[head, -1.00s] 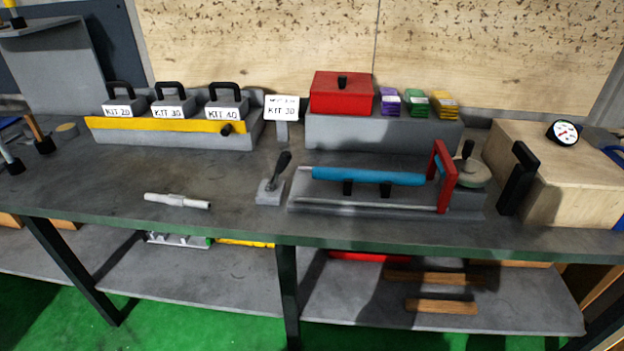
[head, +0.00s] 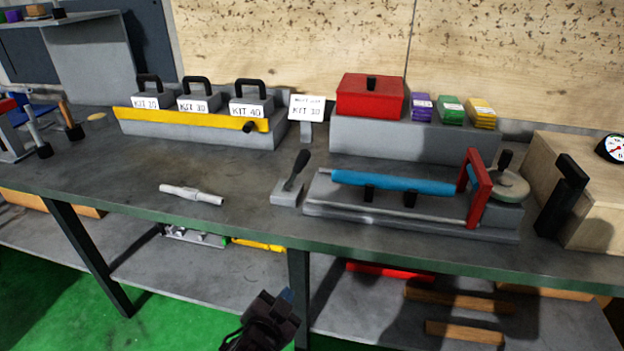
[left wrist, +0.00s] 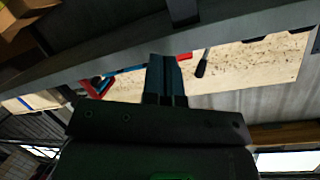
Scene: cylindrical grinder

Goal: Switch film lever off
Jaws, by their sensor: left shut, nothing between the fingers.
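The film lever appears to be the black-handled lever (head: 296,171) on a small grey base (head: 286,194) near the table's front edge. Its handle leans up and to the right. Right of it is the grey fixture (head: 390,224) with a blue roll (head: 395,183) and a red upright frame (head: 480,188). My left gripper (head: 285,297) is shut and empty, in front of and lower than the table edge, apart from the lever. In the left wrist view its closed fingers (left wrist: 166,75) point toward the table's edge. A black handle (left wrist: 202,63) shows right of them, perhaps the lever.
The table's green front edge (head: 240,233) lies between my gripper and the lever. A loose metal shaft (head: 192,194) lies to the left. Kit boxes (head: 198,103), a small sign (head: 307,107) and a red box (head: 369,97) stand behind. A lower shelf (head: 150,290) holds wooden bars.

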